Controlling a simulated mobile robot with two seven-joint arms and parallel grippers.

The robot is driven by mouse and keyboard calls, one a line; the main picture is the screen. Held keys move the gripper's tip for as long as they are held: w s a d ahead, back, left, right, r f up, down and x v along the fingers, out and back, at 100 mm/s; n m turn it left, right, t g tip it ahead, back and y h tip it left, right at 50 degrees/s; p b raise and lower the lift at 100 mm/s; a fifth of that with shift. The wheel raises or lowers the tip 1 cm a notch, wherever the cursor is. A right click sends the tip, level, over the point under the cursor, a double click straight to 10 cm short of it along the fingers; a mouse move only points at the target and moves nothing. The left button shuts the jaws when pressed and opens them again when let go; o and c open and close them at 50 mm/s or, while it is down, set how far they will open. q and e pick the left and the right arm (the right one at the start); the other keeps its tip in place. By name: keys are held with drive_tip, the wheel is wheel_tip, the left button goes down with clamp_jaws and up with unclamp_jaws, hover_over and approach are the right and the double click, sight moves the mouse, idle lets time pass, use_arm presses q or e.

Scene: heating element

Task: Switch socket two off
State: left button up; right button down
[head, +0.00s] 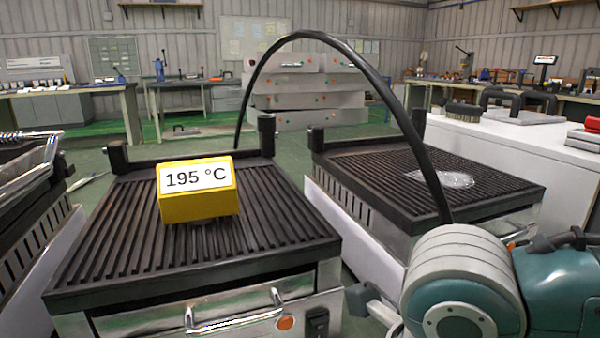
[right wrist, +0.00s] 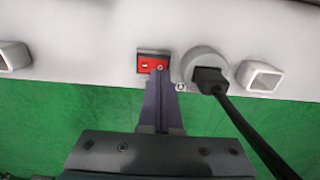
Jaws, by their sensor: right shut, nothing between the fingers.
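In the right wrist view a red rocker switch (right wrist: 153,64) in a dark frame sits on a white panel (right wrist: 90,45). Just right of it is a round grey socket (right wrist: 204,64) with a black plug (right wrist: 210,81) in it. My right gripper (right wrist: 160,76) is shut and empty, its fingertips at the lower edge of the switch; I cannot tell whether they touch it. No label shows which socket this is. In the head view my right arm (head: 462,285) is at the lower right, with its fingertips hidden. My left gripper is not in view.
A black cable (right wrist: 250,135) runs down from the plug. White handles (right wrist: 265,77) flank the panel. In the head view a grill (head: 110,240) bears a yellow 195 °C display (head: 200,206). A second grill (head: 500,195) stands to its right, with a black cable (head: 400,110) arching over.

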drive_tip(key=shift+f+b, duration=0.35)
drive_tip(key=shift+f, duration=0.1)
drive_tip(key=shift+f+b, duration=0.45)
drive_tip(key=shift+f, duration=0.2)
idle(0.3)
wheel_tip(320, 180, up, 7)
drive_tip(key=p, duration=0.7)
drive_tip(key=shift+r, duration=0.1)
